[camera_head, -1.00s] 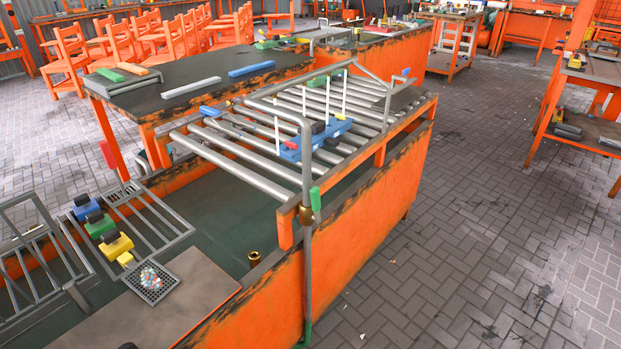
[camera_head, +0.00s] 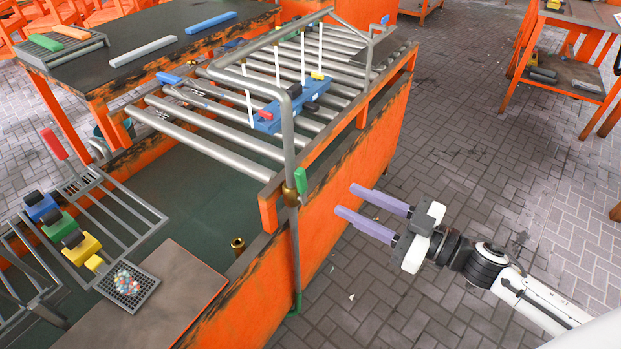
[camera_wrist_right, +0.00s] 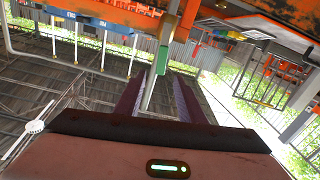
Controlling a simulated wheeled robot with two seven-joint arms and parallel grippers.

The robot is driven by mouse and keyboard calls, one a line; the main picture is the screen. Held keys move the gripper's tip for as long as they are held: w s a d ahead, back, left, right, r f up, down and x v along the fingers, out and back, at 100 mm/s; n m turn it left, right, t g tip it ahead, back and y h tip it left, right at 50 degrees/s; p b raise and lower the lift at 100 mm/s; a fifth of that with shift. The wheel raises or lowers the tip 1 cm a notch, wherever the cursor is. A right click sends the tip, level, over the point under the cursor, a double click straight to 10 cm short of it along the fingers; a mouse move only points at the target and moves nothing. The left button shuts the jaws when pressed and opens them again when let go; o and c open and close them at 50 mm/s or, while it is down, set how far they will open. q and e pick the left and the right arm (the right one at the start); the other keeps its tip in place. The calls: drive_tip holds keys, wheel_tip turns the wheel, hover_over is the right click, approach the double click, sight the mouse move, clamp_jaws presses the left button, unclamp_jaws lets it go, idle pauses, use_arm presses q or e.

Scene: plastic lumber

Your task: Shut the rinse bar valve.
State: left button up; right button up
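The rinse bar is a grey pipe (camera_head: 288,130) rising at the orange trough's right wall and bending over the roller rack. Its valve has a brass body (camera_head: 290,196) and a green handle (camera_head: 301,181), which stands upright alongside the pipe. My right gripper (camera_head: 345,201) has two purple fingers, apart and empty. It is right of the valve, pointing towards it, with a visible gap. In the right wrist view the green handle (camera_wrist_right: 163,58) appears ahead, near the space between the fingers (camera_wrist_right: 157,85). My left gripper is not in view.
The orange trough wall (camera_head: 340,220) stands between the basin and the paved floor. A brass fitting (camera_head: 238,245) stands in the basin. The floor around my right arm is clear.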

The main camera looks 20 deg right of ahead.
sight(304, 179)
drive_tip(key=x, duration=1)
drive_tip(key=shift+a+r+p, duration=0.25)
drive_tip(key=shift+a+p, duration=0.05)
clamp_jaws()
